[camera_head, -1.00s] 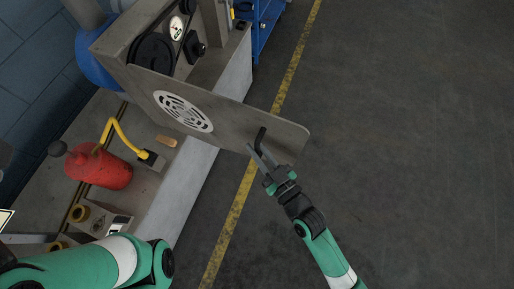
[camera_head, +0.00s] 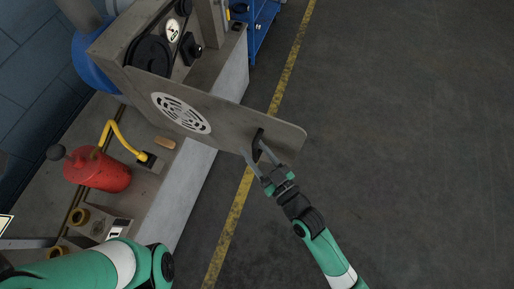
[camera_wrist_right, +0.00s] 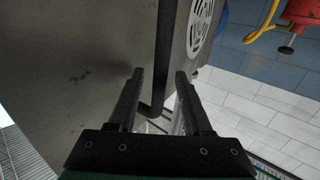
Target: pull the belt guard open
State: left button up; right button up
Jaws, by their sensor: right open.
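The belt guard (camera_head: 225,115) is a grey metal panel with a round slotted vent. It stands swung out from the machine, over the floor. Its dark bar handle (camera_head: 257,139) is near the free end. My right gripper (camera_head: 256,153) is open at the handle, with a finger on each side of it. In the right wrist view the handle (camera_wrist_right: 164,50) runs between the two open fingers (camera_wrist_right: 159,76), with gaps visible on both sides. Whether either finger touches it cannot be told. My left arm shows at bottom left, but its gripper is out of view.
The machine's pulley (camera_head: 150,54) and gauge (camera_head: 172,28) are exposed behind the guard. A red canister (camera_head: 97,170) and a yellow hose (camera_head: 120,140) are on the left. A blue rack (camera_head: 262,25) stands at the back. The floor (camera_head: 400,130) on the right is clear.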

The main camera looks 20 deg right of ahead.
jog(key=b+v, duration=0.2)
jog(key=v, duration=0.9)
jog(key=shift+s+d, duration=0.15)
jog(key=shift+s, duration=0.15)
